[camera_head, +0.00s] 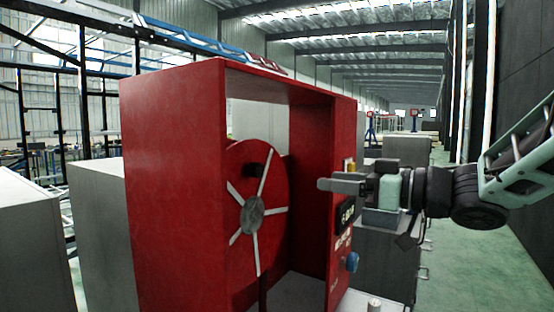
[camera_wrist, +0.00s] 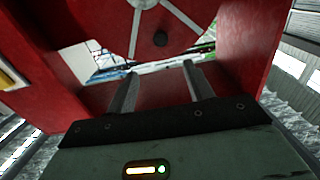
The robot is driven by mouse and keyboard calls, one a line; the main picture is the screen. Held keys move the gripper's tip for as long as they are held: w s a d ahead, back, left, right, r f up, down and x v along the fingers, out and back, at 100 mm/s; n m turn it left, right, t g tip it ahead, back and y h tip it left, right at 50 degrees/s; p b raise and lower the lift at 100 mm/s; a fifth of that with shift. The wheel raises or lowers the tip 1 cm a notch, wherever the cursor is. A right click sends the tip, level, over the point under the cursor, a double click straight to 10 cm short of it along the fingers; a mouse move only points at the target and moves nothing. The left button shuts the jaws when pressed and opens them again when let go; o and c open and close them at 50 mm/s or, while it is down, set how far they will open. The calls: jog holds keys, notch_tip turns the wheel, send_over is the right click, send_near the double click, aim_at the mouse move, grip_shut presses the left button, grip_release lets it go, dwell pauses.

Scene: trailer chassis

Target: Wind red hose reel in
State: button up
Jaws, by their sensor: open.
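The red hose reel (camera_head: 262,195) is a round red disc with light spokes and a grey hub, standing inside an open red cabinet (camera_head: 165,180). A short dark knob (camera_head: 254,170) sits on the disc above the hub in the head view. My gripper (camera_head: 322,185) is to the right of the reel, by the cabinet's right side. In the wrist view its two fingers (camera_wrist: 158,82) are apart, with nothing between them. No hose is clearly visible.
The cabinet's right panel carries a blue knob (camera_head: 351,262) and a dark label (camera_head: 347,214). Grey cabinets (camera_head: 100,215) stand at the left, and more stand behind my gripper. The green floor (camera_head: 470,260) is open at the right beside a dark wall.

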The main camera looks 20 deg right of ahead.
aim_at(260, 171)
jog(key=p+x, duration=0.5)
jog(key=x, duration=1.2)
grip_shut()
jog(key=shift+w, duration=0.1)
